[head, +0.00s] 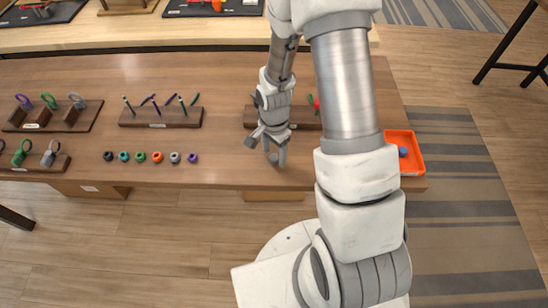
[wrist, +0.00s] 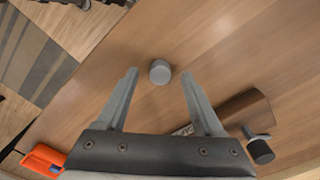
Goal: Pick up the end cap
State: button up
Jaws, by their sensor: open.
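A small grey cylindrical piece, which looks like the end cap (wrist: 159,72), stands on the wooden table in the wrist view. It appears between my two fingertips in that picture, with clear space on both sides. My gripper (wrist: 158,75) is open and empty, and points down at the table. In the head view my gripper (head: 268,146) is over the table near its front edge. I cannot clearly tell the cap from my fingers there.
A wooden holder (wrist: 240,107) with a dark grey knob-like piece (wrist: 261,151) lies right of my gripper. An orange tray (head: 416,139) holds a blue item (head: 402,151). Several small coloured pieces (head: 141,156) line the table's left. A pen rack (head: 160,118) stands behind them.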

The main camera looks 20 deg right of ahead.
aim_at(276, 156)
jog(key=shift+f, duration=0.65)
grip_shut()
jog(key=shift+r, duration=0.15)
jog(key=shift+w+r, duration=0.1)
jog(key=shift+r, duration=0.35)
jog(key=r, duration=0.3)
jog(key=shift+d+r, duration=0.25)
jog(key=d+r, duration=0.6)
jog(key=d, duration=0.5)
jog(key=shift+s+r, duration=0.2)
jog(key=shift+s, duration=0.25)
